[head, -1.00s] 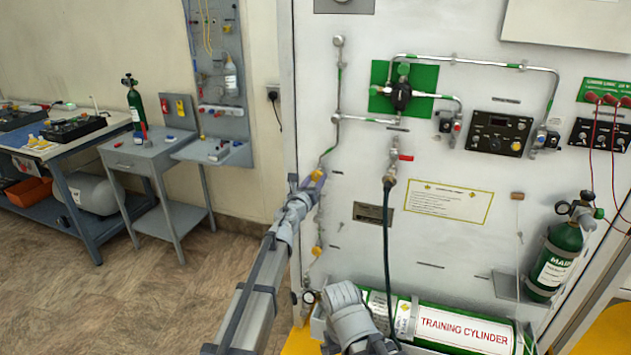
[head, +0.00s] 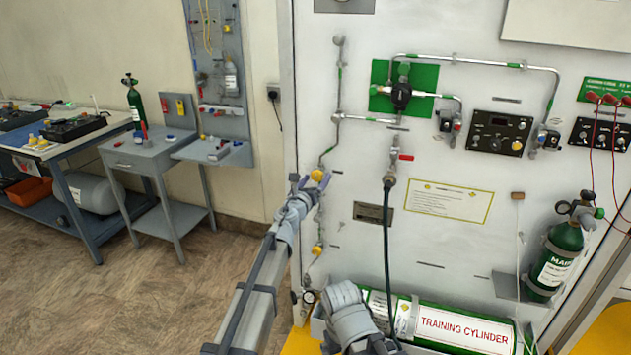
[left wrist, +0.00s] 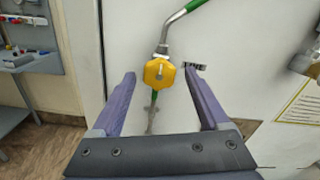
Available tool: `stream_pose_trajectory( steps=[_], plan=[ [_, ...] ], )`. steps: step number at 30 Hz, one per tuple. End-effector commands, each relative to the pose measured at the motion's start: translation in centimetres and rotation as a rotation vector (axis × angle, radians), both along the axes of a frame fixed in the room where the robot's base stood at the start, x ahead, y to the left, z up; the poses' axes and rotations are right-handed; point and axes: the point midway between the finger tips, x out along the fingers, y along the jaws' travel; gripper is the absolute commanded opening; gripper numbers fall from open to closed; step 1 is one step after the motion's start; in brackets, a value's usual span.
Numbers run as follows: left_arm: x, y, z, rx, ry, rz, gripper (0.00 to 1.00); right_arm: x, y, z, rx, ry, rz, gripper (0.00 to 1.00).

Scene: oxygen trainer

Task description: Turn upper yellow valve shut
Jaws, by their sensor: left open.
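The upper yellow valve (head: 317,174) is a small yellow knob on the thin pipe at the left of the white panel. In the left wrist view the yellow valve (left wrist: 159,73) shows a hexagonal face with a pale mark across it. My left gripper (head: 309,183) is open just in front of and below the valve. In the left wrist view its two fingers (left wrist: 160,78) stand on either side of the valve, with gaps to it. A lower yellow valve (head: 317,250) sits further down the same pipe. My right gripper cannot be made out.
A red-handled valve (head: 404,157) with a dark hose is right of the pipe. A green training cylinder (head: 450,325) lies at the panel's foot, and a main cylinder (head: 556,262) stands at right. A small grey table (head: 150,153) stands at left, with open floor before it.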

Motion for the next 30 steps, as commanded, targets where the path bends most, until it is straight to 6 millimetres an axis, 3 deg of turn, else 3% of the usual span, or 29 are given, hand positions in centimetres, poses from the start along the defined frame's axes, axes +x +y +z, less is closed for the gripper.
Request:
stream_pose_trajectory(
  steps=[8,14,22,30],
  plan=[
    [-0.3,0.2,0.0,-0.001,0.001,0.001,0.78,0.0,0.0,0.0,0.0,0.0,0.0,0.93],
    [-2.4,0.8,0.0,-0.001,0.001,0.001,0.78,0.0,0.0,0.0,0.0,0.0,0.0,0.93],
    [-6.6,2.1,0.0,0.0,0.0,0.001,0.78,0.0,0.0,0.0,0.0,0.0,0.0,0.93],
    [-7.4,2.4,0.0,0.0,0.0,0.0,0.78,0.0,0.0,0.0,0.0,0.0,0.0,0.93]
  ],
)
